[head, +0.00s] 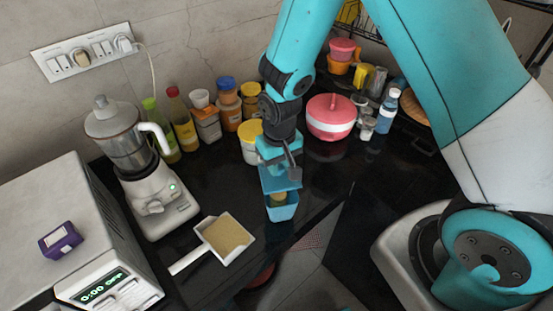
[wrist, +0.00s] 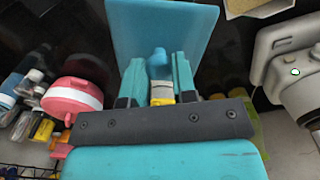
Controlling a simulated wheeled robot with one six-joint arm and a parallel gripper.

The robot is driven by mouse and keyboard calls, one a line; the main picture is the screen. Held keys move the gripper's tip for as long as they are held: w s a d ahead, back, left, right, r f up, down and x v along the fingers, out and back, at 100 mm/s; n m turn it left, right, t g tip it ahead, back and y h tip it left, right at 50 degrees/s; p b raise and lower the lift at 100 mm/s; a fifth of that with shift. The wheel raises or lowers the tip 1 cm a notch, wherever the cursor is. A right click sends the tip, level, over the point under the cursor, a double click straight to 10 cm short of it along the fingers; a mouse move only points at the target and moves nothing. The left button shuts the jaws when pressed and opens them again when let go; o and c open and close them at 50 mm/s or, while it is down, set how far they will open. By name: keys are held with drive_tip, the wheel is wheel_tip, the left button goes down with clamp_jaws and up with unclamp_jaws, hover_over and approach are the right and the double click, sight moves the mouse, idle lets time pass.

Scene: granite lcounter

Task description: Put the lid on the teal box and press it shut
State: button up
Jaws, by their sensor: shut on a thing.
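My gripper (head: 281,158) is shut on the knob of the blue lid (head: 281,181). In the wrist view, the knob sits between the fingers of my gripper (wrist: 159,68), with the flat lid (wrist: 162,28) spreading out beyond them. The teal box (head: 282,212) stands upright on the black counter, directly below the lid in the head view. Something yellowish (head: 278,198) shows in its opening, between the lid edge and the box's near wall, so the lid is apart from that near rim. The lid hides the back of the box. In the wrist view the box is hidden.
A white scoop of grain (head: 227,236) lies left of the box, beside a blender (head: 145,165). A yellow-lidded jar (head: 249,144) stands close behind my gripper on the left. A pink-and-white pot (head: 330,118) is at the back right. The counter's front edge is close to the box.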

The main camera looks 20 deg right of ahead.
sight(280, 179)
drive_tip(key=shift+d+f+b, duration=0.15)
drive_tip(key=shift+f+b, duration=0.35)
drive_tip(key=shift+f, duration=0.35)
drive_tip(key=shift+f+b, duration=1.6)
drive_tip(key=shift+f, duration=0.55)
drive_tip(key=shift+f, duration=0.15)
drive_tip(key=o, duration=1.5)
drive_tip(key=shift+c, duration=0.2)
drive_tip(key=shift+r+p, duration=2.6)
drive_tip(key=shift+r, duration=0.95)
